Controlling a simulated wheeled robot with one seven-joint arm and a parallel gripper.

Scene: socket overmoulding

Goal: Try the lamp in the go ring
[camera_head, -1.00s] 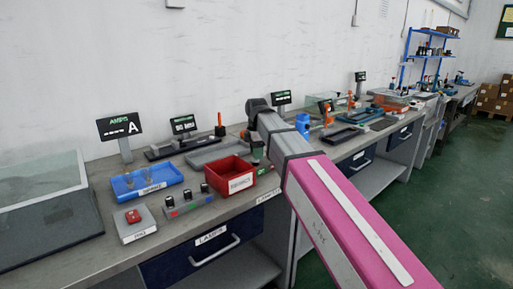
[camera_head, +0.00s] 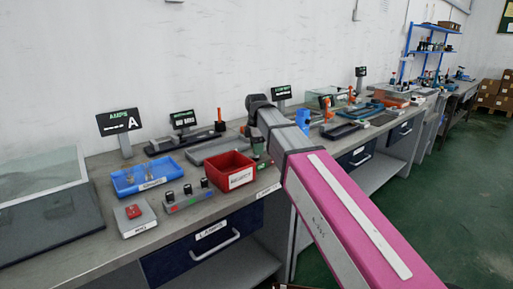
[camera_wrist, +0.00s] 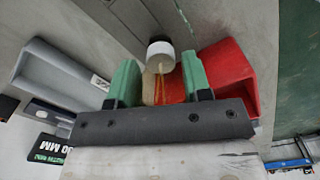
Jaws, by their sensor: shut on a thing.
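My gripper (camera_wrist: 160,90) has green fingers and is closed around a lamp (camera_wrist: 158,67), whose clear body shows thin amber lines inside. A pale round end with a dark side (camera_wrist: 161,50) faces away from the palm; I cannot tell whether it is the lamp's cap or a separate part.
The red bin (camera_head: 240,180) stands close beside the fingers. A grey tray (camera_head: 213,151) lies behind it. A blue tray with lamps (camera_head: 147,189), a block with several black posts (camera_head: 188,204) and a red-button box (camera_head: 134,227) stand to the left.

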